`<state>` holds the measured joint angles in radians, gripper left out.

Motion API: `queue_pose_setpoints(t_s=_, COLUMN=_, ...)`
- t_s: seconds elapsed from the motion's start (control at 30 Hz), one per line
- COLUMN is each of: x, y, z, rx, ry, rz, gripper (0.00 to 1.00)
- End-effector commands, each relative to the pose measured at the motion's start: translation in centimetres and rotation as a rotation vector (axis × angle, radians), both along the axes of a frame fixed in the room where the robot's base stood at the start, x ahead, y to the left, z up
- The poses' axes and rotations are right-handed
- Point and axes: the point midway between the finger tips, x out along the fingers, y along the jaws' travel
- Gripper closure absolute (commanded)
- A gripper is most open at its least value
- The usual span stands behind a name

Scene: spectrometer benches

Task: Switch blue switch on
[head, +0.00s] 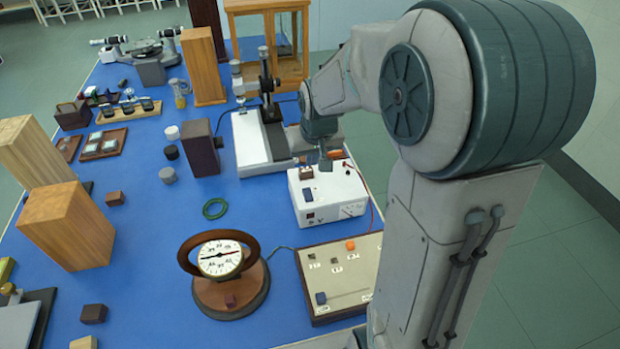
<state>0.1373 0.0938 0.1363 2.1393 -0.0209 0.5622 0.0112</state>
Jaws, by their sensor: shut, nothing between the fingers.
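A white box (336,207) stands on the blue table, with a small dark blue switch (307,194) on its front left. I cannot tell whether that switch is on or off. A second blue piece (320,298) sits at the lower left of a beige panel (335,276) with a dark wooden frame. My gripper (326,163) points down above the back part of the white box, up and right of the dark blue switch and apart from it. It looks shut and empty; its fingertips are small in this view.
A dial instrument (220,260) in a wooden ring stands left of the panel. A microscope-like instrument (260,140) stands behind the white box. Wooden blocks (65,225) crowd the left side. Blue table shows between them.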

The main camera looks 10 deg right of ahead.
Motion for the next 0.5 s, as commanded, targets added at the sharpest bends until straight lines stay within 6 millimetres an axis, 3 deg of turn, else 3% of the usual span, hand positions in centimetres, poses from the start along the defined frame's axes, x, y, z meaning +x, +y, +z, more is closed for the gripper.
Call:
queue_pose_setpoints(t_s=0.33, x=0.1, y=0.0, z=-0.3, rx=0.0, ry=0.001, rz=0.0, gripper=1.0)
queue_pose_setpoints(t_s=0.5, x=0.5, y=0.0, z=-1.8, rx=0.0, ry=0.005, rz=0.0, gripper=1.0)
